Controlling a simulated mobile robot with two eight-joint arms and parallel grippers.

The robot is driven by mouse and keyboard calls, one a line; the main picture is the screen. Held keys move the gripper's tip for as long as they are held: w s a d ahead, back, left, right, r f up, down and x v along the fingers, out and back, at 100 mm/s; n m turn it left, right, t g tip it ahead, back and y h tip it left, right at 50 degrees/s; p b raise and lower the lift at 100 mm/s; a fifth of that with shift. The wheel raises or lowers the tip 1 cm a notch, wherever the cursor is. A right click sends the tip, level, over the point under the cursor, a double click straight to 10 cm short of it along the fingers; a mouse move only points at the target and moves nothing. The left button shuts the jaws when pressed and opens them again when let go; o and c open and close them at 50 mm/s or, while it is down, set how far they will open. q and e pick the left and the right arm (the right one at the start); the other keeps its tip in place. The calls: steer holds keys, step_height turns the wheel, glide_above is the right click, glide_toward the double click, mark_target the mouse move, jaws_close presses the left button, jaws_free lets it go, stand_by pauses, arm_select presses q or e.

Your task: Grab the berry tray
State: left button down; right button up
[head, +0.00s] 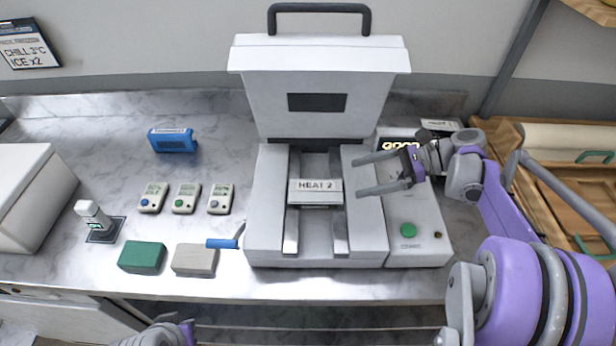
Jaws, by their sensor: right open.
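I cannot make out a berry tray in the head view. A white machine (262,205) with its lid (318,65) raised stands in the middle of the counter. A plate marked "HEAT 2" (316,186) sits between its rails. My right gripper (358,178) is open and empty, with its fingers pointing left over the right side of the machine. I cannot tell its exact height. Part of my left arm shows at the bottom edge, but its gripper is not visible.
Left of the machine are a green block (142,257), a grey block (194,260), a blue-handled tool (223,243), three small button devices (185,199), a blue device (172,140) and a white stamp-like object (92,215). A wooden crate (510,133) stands at right.

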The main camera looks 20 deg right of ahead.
steer(key=shift+w+a+f, duration=0.1)
steer(key=shift+w+a, duration=0.05)
steer(key=shift+w, duration=0.1)
glide_toward(314, 191)
steer(key=shift+x, duration=1.2)
steer(key=shift+w+a+f, duration=0.2)
steer(key=shift+a, duration=0.4)
steer(key=p+x, duration=0.1)
steer(key=x, duration=0.3)
steer(key=shift+a+f, duration=0.2)
steer(key=shift+f, duration=0.05)
steer(key=shift+r, duration=0.15)
steer(key=c, duration=1.4)
